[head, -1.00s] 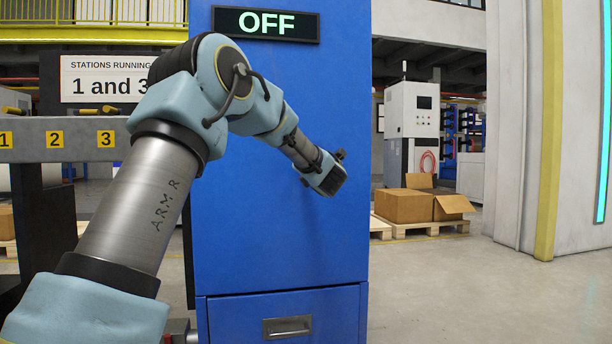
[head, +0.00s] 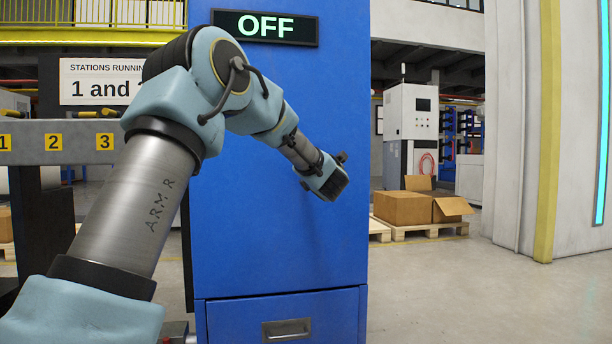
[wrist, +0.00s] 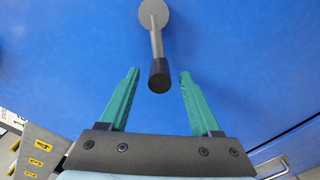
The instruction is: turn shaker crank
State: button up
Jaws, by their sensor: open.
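The crank shows in the wrist view on the blue cabinet face: a round grey hub (wrist: 154,13), a grey arm (wrist: 156,42) hanging down from it, and a black handle (wrist: 159,76) at its lower end. My gripper (wrist: 160,73) is open. Its two green fingers stand left and right of the black handle, with a gap on each side. I cannot tell how deep the handle sits between them. In the head view, my gripper end (head: 328,182) is in front of the blue cabinet (head: 285,240); the crank and the fingers are hidden there.
A sign on the cabinet (head: 266,26) reads OFF. A drawer with a handle (head: 286,330) is below. At left, a grey rail (head: 80,140) carries yellow number labels, and a sign (head: 100,82) reads STATIONS RUNNING. Cardboard boxes (head: 404,207) sit on a pallet at right.

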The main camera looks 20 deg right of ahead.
jog(key=s+a+p, duration=0.1)
jog(key=s, duration=0.8)
jog(key=shift+a, duration=0.1)
